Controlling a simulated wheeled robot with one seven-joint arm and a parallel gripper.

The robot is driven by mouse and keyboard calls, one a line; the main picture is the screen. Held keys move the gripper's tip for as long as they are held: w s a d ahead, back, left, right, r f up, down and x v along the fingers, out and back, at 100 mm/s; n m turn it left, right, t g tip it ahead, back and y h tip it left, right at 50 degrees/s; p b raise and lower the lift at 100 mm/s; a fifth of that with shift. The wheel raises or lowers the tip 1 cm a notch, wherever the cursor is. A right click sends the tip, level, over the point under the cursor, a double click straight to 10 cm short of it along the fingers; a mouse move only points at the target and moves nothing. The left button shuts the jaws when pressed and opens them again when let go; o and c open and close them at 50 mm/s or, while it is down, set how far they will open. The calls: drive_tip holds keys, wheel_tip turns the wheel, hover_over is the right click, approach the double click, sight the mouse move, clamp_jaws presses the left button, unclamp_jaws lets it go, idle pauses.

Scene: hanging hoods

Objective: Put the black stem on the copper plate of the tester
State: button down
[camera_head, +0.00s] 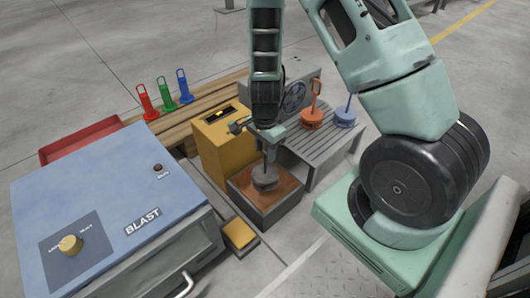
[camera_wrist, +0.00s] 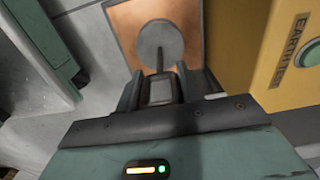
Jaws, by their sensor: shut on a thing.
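The black stem (camera_head: 264,181), a dark grey round disc with a thin upright rod, is at the copper plate (camera_head: 289,189) of the tester. My gripper (camera_head: 268,140) is above it, shut on the upper part of the rod. In the wrist view the stem's disc (camera_wrist: 153,40) lies within the outline of the copper plate (camera_wrist: 192,14), and my gripper's fingers (camera_wrist: 160,88) close around the rod end. The stem looks upright. I cannot tell whether the disc touches the plate or hangs just above it. The yellow tester box (camera_head: 222,146) stands behind the plate.
A grey slatted bench (camera_head: 322,150) at the right holds an orange stem (camera_head: 312,118) and a blue stem (camera_head: 345,117). Red, green and blue looped handles stand on wood at the back left. A blue blast cabinet (camera_head: 105,195) fills the left. A yellow pedal (camera_head: 239,233) lies in front.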

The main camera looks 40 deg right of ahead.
drive_tip(key=shift+f, duration=0.1)
drive_tip(key=c, duration=0.9)
unclamp_jaws()
